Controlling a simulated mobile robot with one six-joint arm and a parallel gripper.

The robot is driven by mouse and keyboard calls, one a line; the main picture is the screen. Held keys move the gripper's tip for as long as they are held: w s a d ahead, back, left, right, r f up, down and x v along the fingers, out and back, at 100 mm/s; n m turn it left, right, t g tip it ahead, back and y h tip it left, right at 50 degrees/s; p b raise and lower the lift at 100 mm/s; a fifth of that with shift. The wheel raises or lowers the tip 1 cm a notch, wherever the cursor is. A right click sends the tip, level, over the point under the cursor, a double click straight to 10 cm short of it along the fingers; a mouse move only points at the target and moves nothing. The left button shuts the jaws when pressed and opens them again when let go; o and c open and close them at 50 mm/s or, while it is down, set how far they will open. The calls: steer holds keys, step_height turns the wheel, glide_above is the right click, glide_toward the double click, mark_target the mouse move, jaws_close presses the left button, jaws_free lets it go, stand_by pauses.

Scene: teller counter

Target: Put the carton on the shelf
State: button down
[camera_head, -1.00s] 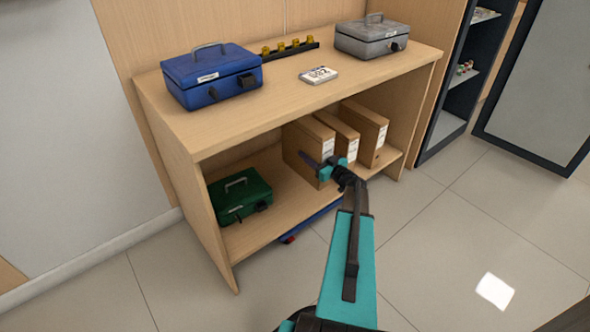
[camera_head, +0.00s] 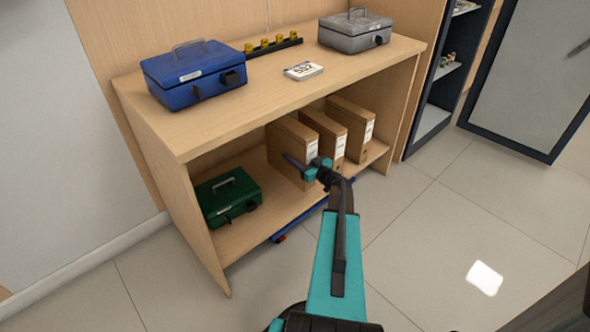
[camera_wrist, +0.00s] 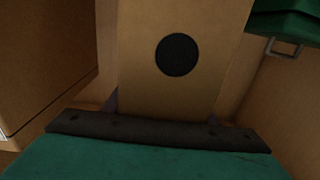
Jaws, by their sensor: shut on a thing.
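Three brown upright cartons stand in a row on the lower shelf (camera_head: 262,231) of the wooden counter. In the head view my gripper (camera_head: 297,164) is at the front of the leftmost carton (camera_head: 282,142), with its dark finger along that carton's left side. In the wrist view the held carton (camera_wrist: 180,88), with a black round hole in its face, sits between the two fingertips (camera_wrist: 163,115). My gripper is shut on it. The carton looks upright on the shelf; whether its base touches the board is hidden. Another carton (camera_wrist: 45,65) is beside it in the wrist view.
A green cash box (camera_head: 228,196) stands on the lower shelf to the left, with bare board between. A blue box (camera_head: 195,75), a number block (camera_head: 303,71) and a grey box (camera_head: 355,30) are on top. A blue item (camera_head: 300,220) lies under the shelf.

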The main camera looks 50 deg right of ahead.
steer(key=shift+f, duration=0.8)
steer(key=shift+f+b, duration=0.95)
steer(key=shift+f, duration=1.4)
steer(key=c, duration=0.8)
jaws_free()
steer(key=shift+f, duration=0.2)
steer(key=shift+o, duration=0.2)
steer(key=shift+r, duration=0.1)
steer(key=shift+s, duration=0.6)
steer(key=s+p, duration=0.2)
steer(key=s, duration=0.9)
steer(key=shift+a+p, duration=0.3)
steer(key=shift+a, duration=0.15)
